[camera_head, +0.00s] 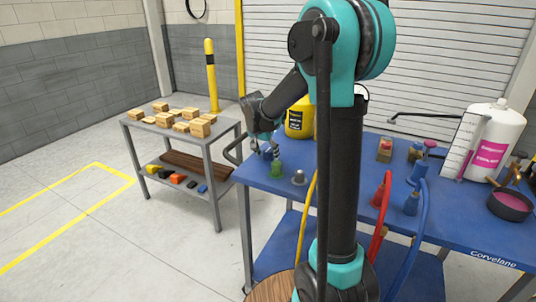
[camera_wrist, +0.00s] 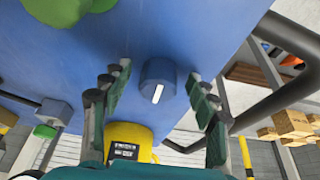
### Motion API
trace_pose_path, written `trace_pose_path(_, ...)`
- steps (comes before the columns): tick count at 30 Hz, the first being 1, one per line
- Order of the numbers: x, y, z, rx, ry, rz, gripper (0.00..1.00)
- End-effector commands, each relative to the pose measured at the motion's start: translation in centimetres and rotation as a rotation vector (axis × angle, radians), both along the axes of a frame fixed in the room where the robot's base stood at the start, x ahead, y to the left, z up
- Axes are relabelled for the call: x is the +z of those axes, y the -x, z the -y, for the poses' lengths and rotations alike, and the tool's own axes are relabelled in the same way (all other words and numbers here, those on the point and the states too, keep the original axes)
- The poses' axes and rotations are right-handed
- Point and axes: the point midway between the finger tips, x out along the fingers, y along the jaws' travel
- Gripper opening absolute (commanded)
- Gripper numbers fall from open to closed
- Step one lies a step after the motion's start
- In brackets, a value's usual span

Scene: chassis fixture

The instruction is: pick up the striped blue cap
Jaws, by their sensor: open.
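The striped blue cap (camera_wrist: 158,78) sits on the blue tabletop in the wrist view, with a short white stripe on the side facing the camera. My gripper (camera_wrist: 158,86) is open, with one finger on either side of the cap and a visible gap on both sides. In the head view my gripper (camera_head: 266,143) is low over the left end of the blue table, and a small blue patch there, likely the cap (camera_head: 268,153), is partly hidden by the fingers.
A green piece (camera_head: 277,169) and a grey knob (camera_head: 299,178) stand close by. A yellow container (camera_head: 300,119) is behind my gripper. Red and blue hoses (camera_head: 380,205) with fittings lie to the right. A grey cart (camera_head: 180,135) with wooden blocks stands left.

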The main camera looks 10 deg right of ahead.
Motion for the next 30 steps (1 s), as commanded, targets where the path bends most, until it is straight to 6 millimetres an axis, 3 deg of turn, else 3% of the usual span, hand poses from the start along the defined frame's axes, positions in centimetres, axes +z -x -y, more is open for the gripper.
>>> trace_pose_path(5,-0.01,0.0,0.01,0.0,0.0,0.0,0.59)
trace_pose_path(15,0.02,0.01,0.0,0.0,0.0,0.0,0.17)
trace_pose_path(18,0.02,0.01,0.0,0.0,0.0,0.0,0.12)
trace_pose_path(30,0.8,0.03,0.01,0.0,0.0,0.0,0.12)
